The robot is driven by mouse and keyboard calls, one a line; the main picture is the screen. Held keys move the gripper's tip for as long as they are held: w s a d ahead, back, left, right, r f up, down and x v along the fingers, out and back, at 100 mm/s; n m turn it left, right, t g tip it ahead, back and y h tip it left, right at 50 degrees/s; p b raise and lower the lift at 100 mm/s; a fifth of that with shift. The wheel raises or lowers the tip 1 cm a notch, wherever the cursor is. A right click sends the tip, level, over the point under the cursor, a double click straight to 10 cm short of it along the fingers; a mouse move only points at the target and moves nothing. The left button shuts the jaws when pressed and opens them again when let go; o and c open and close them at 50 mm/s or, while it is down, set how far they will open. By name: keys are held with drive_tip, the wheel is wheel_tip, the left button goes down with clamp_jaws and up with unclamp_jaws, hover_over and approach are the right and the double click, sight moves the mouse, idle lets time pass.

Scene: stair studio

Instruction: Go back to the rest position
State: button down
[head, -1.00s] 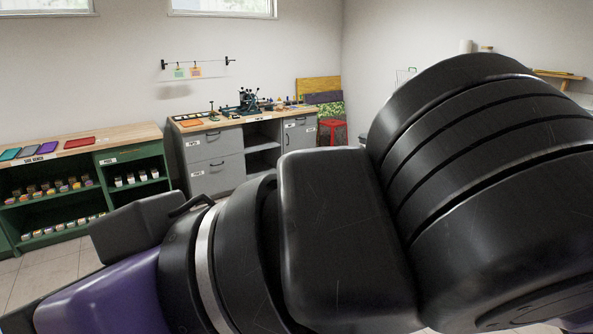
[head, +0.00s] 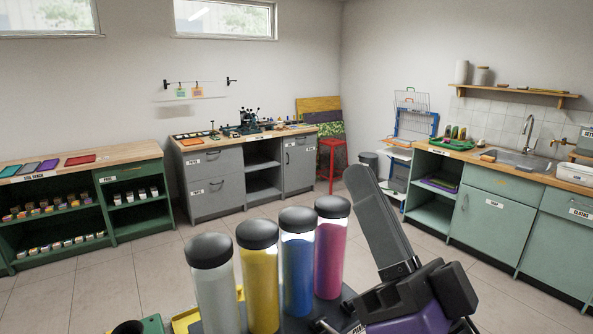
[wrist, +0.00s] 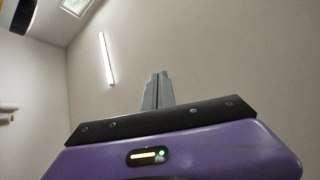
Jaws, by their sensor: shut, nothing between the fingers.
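My gripper shows in the wrist view (wrist: 155,92), with its two grey fingers together and nothing between them. It points at a bare wall with a strip light.
White, yellow (head: 259,285), blue and pink (head: 331,250) bottles with black caps stand in front of me. A green shelf unit (head: 137,172) is at left, a grey workbench (head: 215,180) behind, a red stool (head: 331,160) beside it, a sink counter (head: 495,220) at right. The tiled floor between is clear.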

drive_tip(key=s+d+f+m+g+h, duration=0.1)
drive_tip(key=s+d+f+h, duration=0.25)
drive_tip(key=f, duration=0.35)
drive_tip(key=s+d+f+m+h, duration=0.1)
drive_tip(key=s+d+f+h, duration=0.15)
drive_tip(key=f+h, duration=0.4)
drive_tip(key=s+d+f+m+g+h, duration=0.15)
drive_tip(key=d+f, duration=0.25)
drive_tip(key=f, duration=0.4)
drive_tip(key=s+d+f+n+g, duration=0.3)
drive_tip(key=s+f+g, duration=0.3)
drive_tip(key=s+f, duration=1.2)
drive_tip(key=s+n+b, duration=0.1)
drive_tip(key=s, duration=0.2)
drive_tip(key=shift+d+f+g, duration=0.15)
drive_tip(key=shift+f+g, duration=0.1)
drive_tip(key=shift+g, duration=0.1)
drive_tip(key=shift+n, duration=0.25)
